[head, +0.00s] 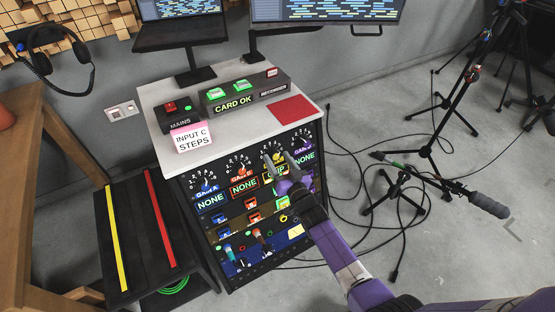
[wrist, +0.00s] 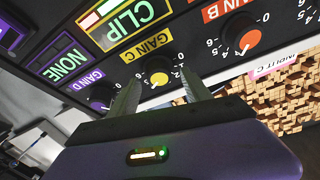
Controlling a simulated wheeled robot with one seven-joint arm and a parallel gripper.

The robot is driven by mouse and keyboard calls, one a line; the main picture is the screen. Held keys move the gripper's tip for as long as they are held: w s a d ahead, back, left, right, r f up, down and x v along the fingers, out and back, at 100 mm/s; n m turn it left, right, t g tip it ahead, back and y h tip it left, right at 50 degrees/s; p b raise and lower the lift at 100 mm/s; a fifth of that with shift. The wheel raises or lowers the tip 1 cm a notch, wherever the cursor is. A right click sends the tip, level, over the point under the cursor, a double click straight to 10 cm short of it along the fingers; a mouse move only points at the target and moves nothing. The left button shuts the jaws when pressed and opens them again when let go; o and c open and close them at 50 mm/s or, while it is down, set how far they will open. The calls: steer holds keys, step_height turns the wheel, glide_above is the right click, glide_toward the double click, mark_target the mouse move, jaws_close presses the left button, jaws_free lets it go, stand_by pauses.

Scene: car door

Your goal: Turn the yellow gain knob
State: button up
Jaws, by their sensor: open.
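The yellow gain knob (wrist: 158,78) shows in the wrist view below the label GAIN C, which is upside down to the panel's front. It sits on the black front panel of the rack (head: 222,225). My gripper (wrist: 160,80) is open, with one grey finger to each side of the knob in the picture. I cannot tell whether the fingers touch it or how deep they reach. In the head view my gripper (head: 280,166) is at the panel's upper right and covers most of the yellow knob. The display beside GAIN C (wrist: 126,20) reads CLIP.
An orange knob (wrist: 249,39) for GAIN B and a purple knob (wrist: 99,101) for GAIN D flank it. A blue knob (head: 207,187) is at the far left. Switches and cables sit below. Tripods and a microphone (head: 487,204) stand right, over floor cables.

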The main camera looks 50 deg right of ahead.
steer(key=shift+w+d, duration=0.15)
steer(key=shift+w, duration=0.15)
jaws_close()
steer(key=shift+n, duration=0.4)
steer(key=shift+n+t+y+p, duration=0.35)
steer(key=shift+n+y, duration=0.15)
steer(key=shift+n, duration=0.6)
steer(key=shift+n+y+p, duration=0.5)
steer(key=shift+n+y, duration=0.5)
steer(key=shift+n, duration=1.2)
